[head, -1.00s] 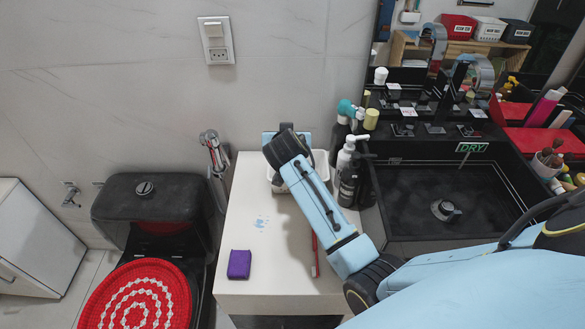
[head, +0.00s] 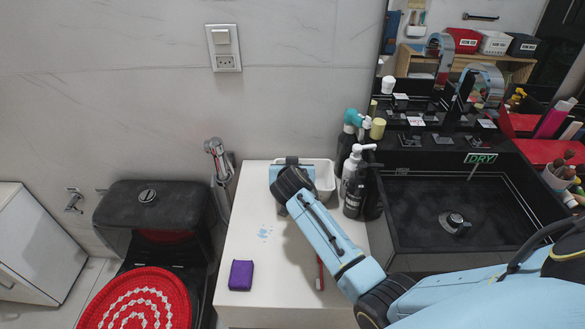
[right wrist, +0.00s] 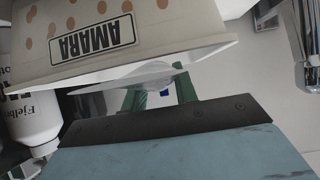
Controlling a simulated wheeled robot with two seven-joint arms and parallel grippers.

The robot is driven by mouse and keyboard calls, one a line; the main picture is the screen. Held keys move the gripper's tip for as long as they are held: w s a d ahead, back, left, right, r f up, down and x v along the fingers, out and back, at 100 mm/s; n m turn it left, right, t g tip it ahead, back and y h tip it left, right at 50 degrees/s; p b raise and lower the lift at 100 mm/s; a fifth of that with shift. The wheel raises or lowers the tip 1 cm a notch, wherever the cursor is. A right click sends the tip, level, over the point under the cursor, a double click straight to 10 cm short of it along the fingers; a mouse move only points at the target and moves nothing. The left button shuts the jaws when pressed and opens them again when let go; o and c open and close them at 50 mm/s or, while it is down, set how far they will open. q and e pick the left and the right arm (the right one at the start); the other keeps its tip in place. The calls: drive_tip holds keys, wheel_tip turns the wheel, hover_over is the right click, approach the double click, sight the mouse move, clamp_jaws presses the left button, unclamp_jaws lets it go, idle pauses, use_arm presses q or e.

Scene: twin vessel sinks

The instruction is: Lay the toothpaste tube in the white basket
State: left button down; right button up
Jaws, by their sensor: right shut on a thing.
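The white basket (head: 325,178) stands at the back of the white counter, against the wall. In the right wrist view its dotted side with an AMARA label (right wrist: 94,38) appears upside down and close. My right gripper (right wrist: 158,97), with green fingers, is at the basket's rim and partly hidden behind it. It is shut on a pale, thin thing (right wrist: 125,80), apparently the toothpaste tube, of which little shows. In the head view my right wrist covers the basket's left part, hiding fingers and tube. My left gripper is not in view.
Pump bottles (head: 354,172) stand close to the basket's right. A purple block (head: 241,275) and a red toothbrush (head: 319,272) lie on the front of the counter (head: 255,210). The black sink (head: 420,210) is at the right. The counter's left part is mostly clear.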

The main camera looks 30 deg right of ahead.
drive_tip(key=shift+f, duration=0.2)
drive_tip(key=o, duration=1)
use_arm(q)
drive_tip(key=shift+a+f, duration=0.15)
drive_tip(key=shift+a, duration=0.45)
use_arm(e)
drive_tip(key=shift+r, duration=0.2)
drive_tip(key=p+v, duration=0.1)
drive_tip(key=v, duration=0.4)
drive_tip(key=shift+w+r+p, duration=0.1)
drive_tip(key=shift+r+p, duration=0.1)
drive_tip(key=shift+p, duration=0.15)
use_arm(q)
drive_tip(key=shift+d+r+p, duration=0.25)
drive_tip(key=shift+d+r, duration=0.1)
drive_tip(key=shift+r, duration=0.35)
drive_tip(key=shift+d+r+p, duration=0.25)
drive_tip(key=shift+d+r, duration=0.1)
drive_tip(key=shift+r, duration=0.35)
use_arm(e)
drive_tip(key=v, duration=0.7)
